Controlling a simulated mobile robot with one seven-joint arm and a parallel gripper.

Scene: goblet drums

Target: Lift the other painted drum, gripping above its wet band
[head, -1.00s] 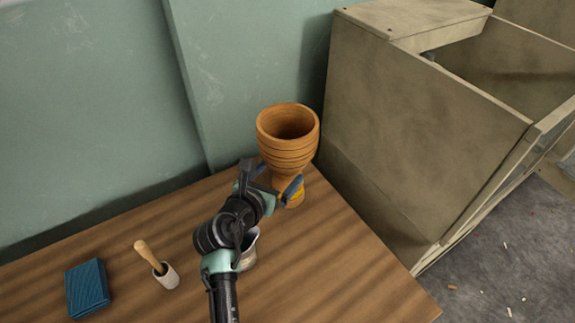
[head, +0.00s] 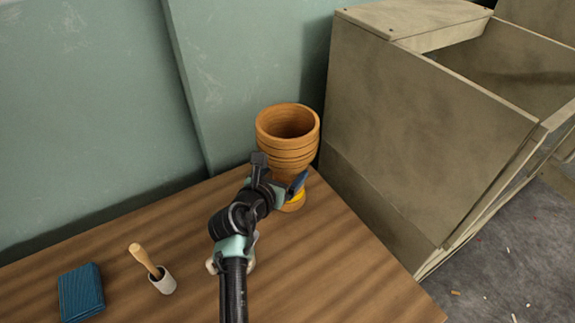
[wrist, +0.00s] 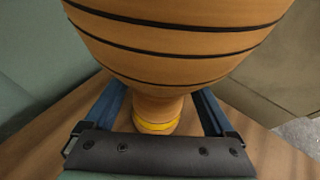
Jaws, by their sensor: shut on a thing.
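The goblet drum (head: 287,148) is orange-brown with dark ring lines, a wide open bowl and a narrow stem. It is upright at the table's back right corner. A yellow band (head: 295,197) runs low on its foot, and the band also shows in the wrist view (wrist: 155,127). My gripper (head: 280,176) is shut on the drum's stem, with one blue-padded finger on each side, under the bowl and above the yellow band. In the wrist view the bowl (wrist: 175,45) hides part of the grip. I see no clear gap under the foot.
A pale vessel behind my arm is mostly hidden. A green wall is close behind; a large wooden bin (head: 420,135) is close on the right.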

